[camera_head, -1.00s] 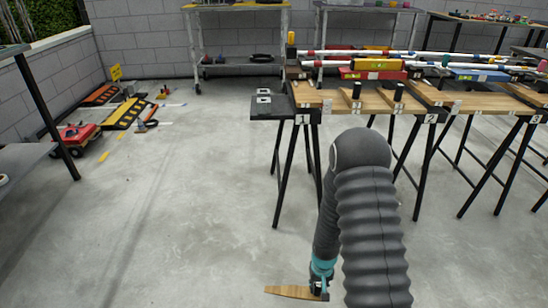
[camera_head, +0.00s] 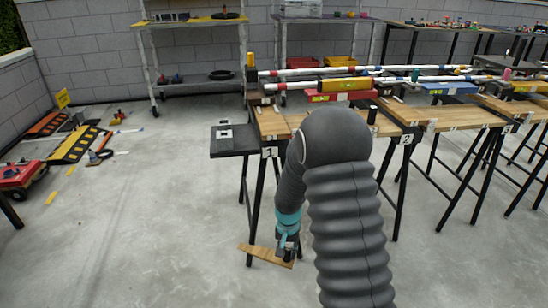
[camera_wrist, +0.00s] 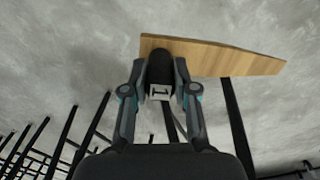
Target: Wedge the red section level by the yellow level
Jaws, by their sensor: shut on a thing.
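My gripper (camera_head: 288,252) is shut on the dark knob of a wooden wedge (camera_head: 262,252), which hangs above the floor in front of the bench. The red section (camera_head: 340,97) lies on the wooden bench top. The yellow level (camera_head: 346,86) sits on it. My arm hides part of the bench below them.
The trestle bench (camera_head: 272,122) has tags 1 and 2. A dark side shelf (camera_head: 234,140) juts from its left end. Long red-and-white bars (camera_head: 300,71) run along its back. A yellow-and-black ramp (camera_head: 75,147) lies at left.

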